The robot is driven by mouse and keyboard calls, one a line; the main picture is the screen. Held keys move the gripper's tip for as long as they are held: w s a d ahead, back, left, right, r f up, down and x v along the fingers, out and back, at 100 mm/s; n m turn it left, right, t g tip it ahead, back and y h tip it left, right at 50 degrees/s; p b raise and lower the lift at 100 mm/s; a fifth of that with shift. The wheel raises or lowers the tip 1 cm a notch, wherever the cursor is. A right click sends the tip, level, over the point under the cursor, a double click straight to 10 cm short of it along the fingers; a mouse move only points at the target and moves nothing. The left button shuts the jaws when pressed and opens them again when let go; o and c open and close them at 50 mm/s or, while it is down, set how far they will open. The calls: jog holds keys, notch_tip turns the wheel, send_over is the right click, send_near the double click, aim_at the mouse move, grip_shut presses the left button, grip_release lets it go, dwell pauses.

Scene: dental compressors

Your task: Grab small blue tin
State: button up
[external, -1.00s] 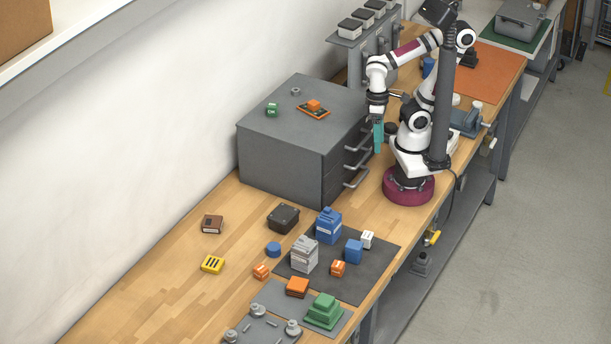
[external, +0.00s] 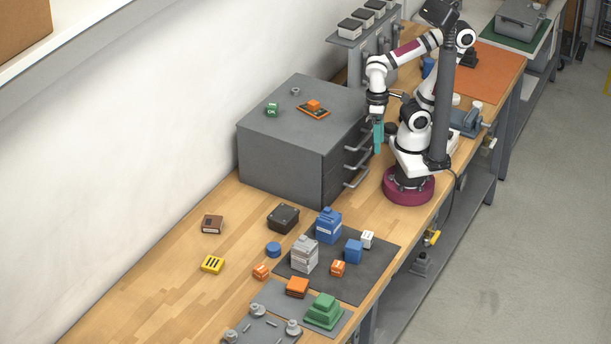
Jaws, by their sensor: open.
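A small round blue tin (external: 273,249) lies flat on the wooden bench, just left of the dark mat and in front of a black box. My gripper (external: 378,142), with teal fingers, hangs pointing down beside the drawer handles of the grey cabinet, far up and to the right of the tin. It is open, and no object shows in it. The tin is fully visible and nothing touches it from above.
A black box (external: 283,218), a grey block (external: 304,255) and a small orange block (external: 261,271) stand close around the tin. A tall blue block (external: 328,225) is on the dark mat (external: 350,285). The grey cabinet (external: 275,160) stands behind. Bare bench lies left of the tin.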

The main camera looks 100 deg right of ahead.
jog(key=n+t+h, duration=0.3)
jog(key=n+h, duration=0.8)
jog(key=n, duration=1.2)
send_over(362, 249)
jog(key=s+d, duration=0.2)
jog(key=d, duration=0.4)
notch_tip(362, 249, down, 6)
jog(key=s+a+f+n+t+y, duration=0.1)
jog(key=s+a+f+n+t, duration=0.3)
jog(key=a+n, duration=0.25)
jog(key=s+a+f+n+t, duration=0.3)
jog(key=a+f+n+t, duration=0.15)
jog(key=a, duration=0.25)
jog(key=shift+g, duration=0.25)
jog(key=x, duration=1.5)
jog(key=shift+s, duration=0.15)
jog(key=shift+d+f, duration=0.15)
grip_shut()
